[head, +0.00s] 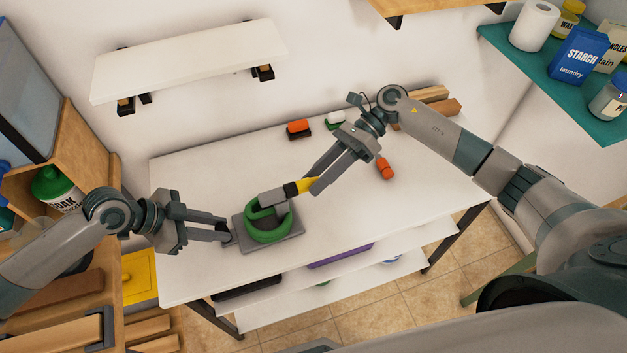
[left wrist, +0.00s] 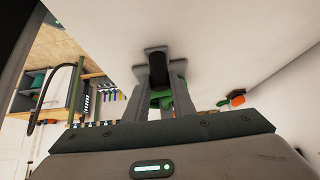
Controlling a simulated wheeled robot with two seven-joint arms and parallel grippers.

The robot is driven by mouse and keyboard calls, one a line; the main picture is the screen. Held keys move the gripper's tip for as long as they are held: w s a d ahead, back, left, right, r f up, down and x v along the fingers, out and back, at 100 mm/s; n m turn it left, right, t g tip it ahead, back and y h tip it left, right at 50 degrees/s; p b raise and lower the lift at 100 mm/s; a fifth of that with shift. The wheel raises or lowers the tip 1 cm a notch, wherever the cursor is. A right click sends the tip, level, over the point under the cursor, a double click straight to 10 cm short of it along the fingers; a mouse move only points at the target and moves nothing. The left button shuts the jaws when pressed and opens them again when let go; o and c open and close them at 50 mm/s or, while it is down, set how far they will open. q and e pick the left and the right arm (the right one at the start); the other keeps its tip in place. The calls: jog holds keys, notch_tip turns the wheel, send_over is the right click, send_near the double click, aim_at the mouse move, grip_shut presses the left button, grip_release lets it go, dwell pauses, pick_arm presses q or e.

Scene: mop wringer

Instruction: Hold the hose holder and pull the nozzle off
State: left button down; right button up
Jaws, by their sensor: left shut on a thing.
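The hose holder is a grey base plate (head: 286,240) with a green hose ring (head: 262,236) on it, near the front of the white table. A grey block with a black collar rises at its back, and the yellow nozzle (head: 308,185) points right from the collar. My left gripper (head: 228,235) is shut on the holder's left edge; in the left wrist view a dark piece (left wrist: 177,72) sits between its fingers, with green behind. My right gripper (head: 312,184) has its fingertips at the nozzle's tip, partly covering it; whether they grip it is unclear.
An orange-red item (head: 299,128) and a green-and-white item (head: 334,121) lie at the table's back. An orange piece (head: 385,168) lies right of my right gripper. A white shelf (head: 190,62) hangs above.

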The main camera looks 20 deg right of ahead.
grip_shut()
jog(key=shift+d, duration=0.25)
jog(key=shift+w+d, duration=0.15)
jog(key=shift+d, duration=1.15)
jog(key=shift+w+d, duration=0.1)
jog(key=shift+d, duration=1.2)
pick_arm(q)
jog(key=c, duration=1.4)
grip_release()
jog(key=v, duration=1.2)
